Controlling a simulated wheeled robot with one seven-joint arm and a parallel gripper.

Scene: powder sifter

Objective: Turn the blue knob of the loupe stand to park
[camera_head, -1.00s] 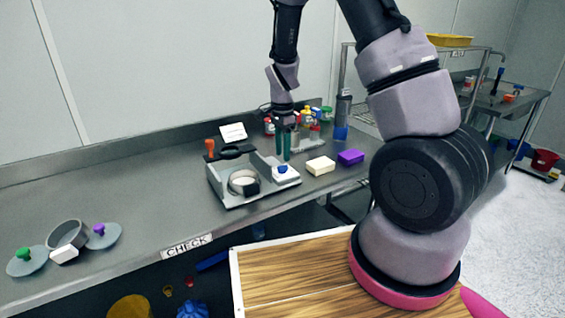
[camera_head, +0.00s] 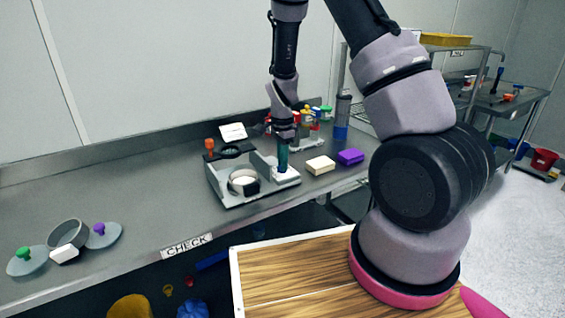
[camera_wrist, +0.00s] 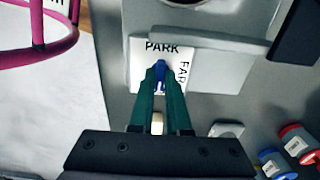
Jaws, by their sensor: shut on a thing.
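The loupe stand (camera_head: 232,188) is a grey frame on the steel bench, with a ring-shaped part in it. In the wrist view its white dial plate (camera_wrist: 143,53) carries the word PARK along the top edge and another word, seemingly FAR, down the right side. The blue knob (camera_wrist: 160,68) stands on this plate and shows between my green fingers. My gripper (camera_wrist: 160,76) is shut on the blue knob from above; in the head view my gripper (camera_head: 282,160) comes down on the right end of the stand.
Several small bottles (camera_head: 308,128) stand behind my gripper. The bench left of the stand is clear up to the round lids and grey ring (camera_head: 68,233).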

